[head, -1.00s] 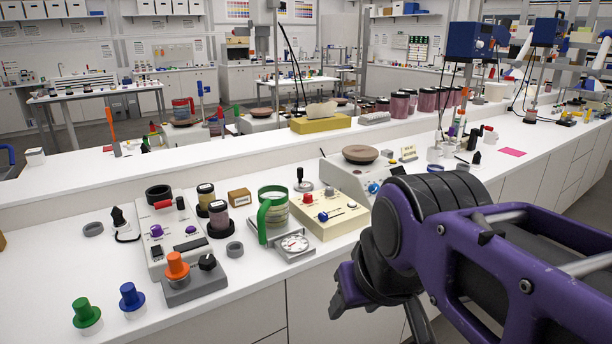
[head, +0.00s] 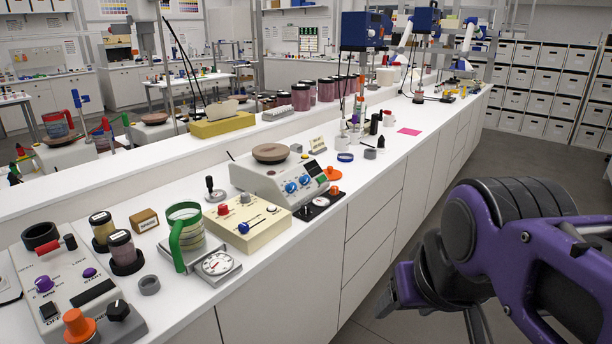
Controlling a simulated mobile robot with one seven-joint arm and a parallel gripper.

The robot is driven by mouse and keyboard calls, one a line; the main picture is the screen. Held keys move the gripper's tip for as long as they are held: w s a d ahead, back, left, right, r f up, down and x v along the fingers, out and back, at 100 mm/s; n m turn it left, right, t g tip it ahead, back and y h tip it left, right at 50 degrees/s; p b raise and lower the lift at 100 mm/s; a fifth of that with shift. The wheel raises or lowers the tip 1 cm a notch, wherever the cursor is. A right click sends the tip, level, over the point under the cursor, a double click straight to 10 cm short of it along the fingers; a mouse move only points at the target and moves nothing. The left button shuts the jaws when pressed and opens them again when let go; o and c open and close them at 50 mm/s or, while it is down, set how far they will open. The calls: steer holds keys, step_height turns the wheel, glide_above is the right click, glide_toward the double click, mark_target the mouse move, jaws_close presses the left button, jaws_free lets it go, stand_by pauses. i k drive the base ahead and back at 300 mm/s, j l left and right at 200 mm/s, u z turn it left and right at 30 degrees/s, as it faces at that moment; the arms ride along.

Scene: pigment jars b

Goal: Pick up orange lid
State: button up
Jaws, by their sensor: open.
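An orange lid (head: 332,173), a low disc with a raised middle, lies on the white bench just right of the grey machine with blue knobs. My gripper (head: 432,314) hangs at the lower right of the head view, in front of the bench and over the floor side. It is open, with nothing seen between its fingers. It is well apart from the lid, nearer the camera and to the right. Part of the gripper is cut off by the lower edge.
The grey machine (head: 278,180) with a brown dish stands beside the lid. A cream box (head: 240,220), a green-handled jug (head: 186,235) and an orange knob (head: 79,325) are further left. A blue ring (head: 345,157) lies behind the lid. The floor right of the bench is clear.

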mark_target(332, 174)
steer(key=u, duration=0.45)
steer(key=i+l+u, duration=0.1)
steer(key=l+u, duration=0.2)
steer(key=u, duration=0.15)
steer(key=l+u, duration=0.3)
steer(key=u, duration=0.15)
steer(key=l+u, duration=0.45)
steer(key=l, duration=0.45)
steer(key=l+u, duration=0.1)
steer(key=l, duration=0.45)
steer(key=k+l+u, duration=0.1)
steer(key=l, duration=0.5)
steer(key=k+l+u, duration=0.1)
steer(key=l, duration=0.45)
